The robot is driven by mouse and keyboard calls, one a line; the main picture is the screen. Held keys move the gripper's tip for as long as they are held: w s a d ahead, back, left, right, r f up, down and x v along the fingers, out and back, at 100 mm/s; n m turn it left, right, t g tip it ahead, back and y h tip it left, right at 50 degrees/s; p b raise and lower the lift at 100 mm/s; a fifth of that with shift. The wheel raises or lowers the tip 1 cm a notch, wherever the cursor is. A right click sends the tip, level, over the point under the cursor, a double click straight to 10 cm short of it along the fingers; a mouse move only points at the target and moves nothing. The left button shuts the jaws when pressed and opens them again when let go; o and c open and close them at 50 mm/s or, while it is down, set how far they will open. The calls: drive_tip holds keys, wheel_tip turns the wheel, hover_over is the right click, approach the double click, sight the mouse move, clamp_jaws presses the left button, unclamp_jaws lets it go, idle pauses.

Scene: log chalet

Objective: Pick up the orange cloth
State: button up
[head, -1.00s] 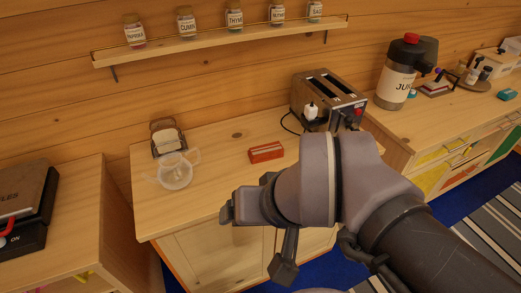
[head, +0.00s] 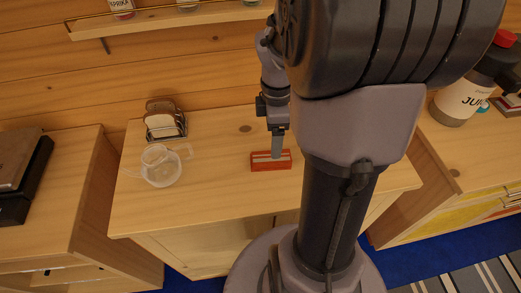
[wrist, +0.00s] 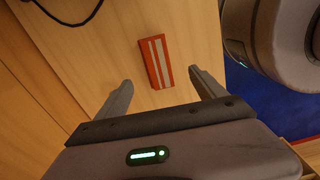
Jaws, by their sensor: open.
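The orange cloth (head: 258,164) is a small folded red-orange block with pale stripes, lying flat on the wooden counter. It also shows in the wrist view (wrist: 154,63), above the middle of the picture. My gripper (head: 278,148) points down over the cloth and partly covers it in the head view. In the wrist view my gripper (wrist: 160,80) has its two fingers spread wide, with the cloth lying beyond the gap between the tips. The fingers look clear of the cloth, and nothing is between them.
A glass teapot (head: 162,170) and a toast rack (head: 165,124) stand left of the cloth on the counter (head: 220,195). My arm hides the counter's right part. A black cord (wrist: 62,18) lies near the cloth. A juice dispenser (head: 462,98) stands farther right.

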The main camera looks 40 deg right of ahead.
sight(260, 161)
wheel_tip(260, 161, down, 5)
drive_tip(key=shift+a+r+b, duration=0.15)
drive_tip(key=shift+b, duration=0.7)
drive_tip(key=f+b, duration=0.1)
drive_tip(key=f, duration=0.1)
drive_tip(key=f+b, duration=0.1)
drive_tip(key=f, duration=0.1)
drive_tip(key=f+b, duration=0.1)
drive_tip(key=f, duration=0.1)
drive_tip(key=shift+w+b, duration=0.35)
drive_tip(key=shift+w, duration=0.05)
drive_tip(key=shift+r, duration=0.1)
drive_tip(key=shift+c, duration=0.9)
drive_tip(key=c, duration=1.2)
